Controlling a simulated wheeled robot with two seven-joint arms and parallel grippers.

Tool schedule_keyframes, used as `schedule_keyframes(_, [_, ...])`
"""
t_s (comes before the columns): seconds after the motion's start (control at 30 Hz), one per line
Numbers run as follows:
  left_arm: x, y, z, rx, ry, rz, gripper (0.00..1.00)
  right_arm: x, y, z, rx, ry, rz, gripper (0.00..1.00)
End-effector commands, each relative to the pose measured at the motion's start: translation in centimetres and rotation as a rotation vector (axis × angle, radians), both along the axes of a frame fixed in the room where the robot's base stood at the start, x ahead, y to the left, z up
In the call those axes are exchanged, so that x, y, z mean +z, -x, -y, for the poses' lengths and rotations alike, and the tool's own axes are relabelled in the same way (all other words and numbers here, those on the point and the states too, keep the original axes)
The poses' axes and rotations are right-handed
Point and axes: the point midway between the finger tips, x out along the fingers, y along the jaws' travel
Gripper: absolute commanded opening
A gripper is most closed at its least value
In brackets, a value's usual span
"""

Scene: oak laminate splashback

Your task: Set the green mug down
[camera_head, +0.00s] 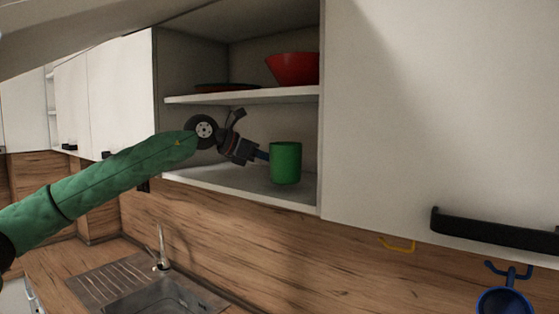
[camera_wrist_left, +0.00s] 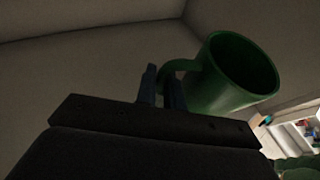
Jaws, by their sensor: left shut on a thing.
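The green mug (camera_head: 286,163) is upright at the right end of the lower shelf of an open wall cupboard. In the head view its base appears at the shelf surface, but I cannot tell whether it touches. My left gripper (camera_head: 262,154) reaches in from the left and meets the mug's left side. In the left wrist view the fingers (camera_wrist_left: 161,88) are closed on the handle of the mug (camera_wrist_left: 235,75), whose open rim shows. The handle is hidden in the head view. My right gripper is not in view.
The lower shelf (camera_head: 225,178) is clear left of the mug. The shelf above (camera_head: 240,97) holds a red bowl (camera_head: 292,68) and a flat red dish (camera_head: 226,87). A cupboard door (camera_head: 430,110) stands right of the mug. A sink (camera_head: 160,297) lies below.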

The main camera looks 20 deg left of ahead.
Motion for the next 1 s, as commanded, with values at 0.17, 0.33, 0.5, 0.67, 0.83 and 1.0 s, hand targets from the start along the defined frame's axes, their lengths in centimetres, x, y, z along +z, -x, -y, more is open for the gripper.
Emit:
schedule_keyframes(0.17, [-1.3, 0.2, 0.7, 0.005, 0.001, -0.001, 0.00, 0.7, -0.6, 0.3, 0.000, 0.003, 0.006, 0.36])
schedule_keyframes(0.33, [-1.5, 0.1, 0.7, 0.006, 0.001, 0.000, 0.00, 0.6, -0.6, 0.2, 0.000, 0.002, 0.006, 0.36])
schedule_keyframes(0.5, [-1.7, 0.1, 0.7, 0.006, 0.001, 0.000, 0.00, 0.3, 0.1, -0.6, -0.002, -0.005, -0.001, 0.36])
schedule_keyframes(0.67, [-1.8, 0.1, 0.7, 0.006, 0.001, -0.001, 0.15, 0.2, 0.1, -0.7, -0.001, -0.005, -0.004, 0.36])
schedule_keyframes(0.83, [-1.8, 0.1, 0.7, 0.006, 0.001, -0.001, 0.31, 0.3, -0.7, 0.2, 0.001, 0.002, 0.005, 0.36])
schedule_keyframes(1.0, [-1.8, 0.1, 0.7, 0.006, 0.001, -0.001, 0.31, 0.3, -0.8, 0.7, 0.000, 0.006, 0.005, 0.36])
